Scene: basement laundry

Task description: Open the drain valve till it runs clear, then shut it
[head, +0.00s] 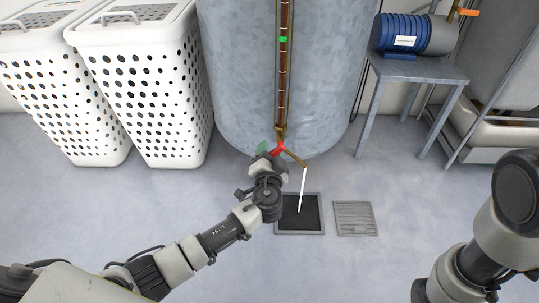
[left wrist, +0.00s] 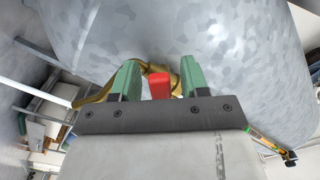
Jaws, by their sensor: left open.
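The drain valve has a red handle (head: 278,147) low on the front of a grey metal tank (head: 240,70). Its brass spout (head: 294,158) slants down to the right. A thin, whitish stream (head: 303,188) falls from the spout into a dark, square-framed floor drain (head: 290,218). My left gripper (head: 270,150) is at the handle. In the left wrist view, its green fingers (left wrist: 157,82) stand apart on either side of the red handle (left wrist: 160,86), with a gap visible. The brass spout (left wrist: 92,98) shows behind them. My right arm is at the right edge; its gripper is out of view.
A brown sight tube (head: 283,75) with a green marker (head: 283,39) runs up the tank. A slotted grate (head: 356,219) lies right of the drain. Two white baskets (head: 145,85) stand left. A blue motor (head: 415,34) sits on a metal stand (head: 420,68) at right.

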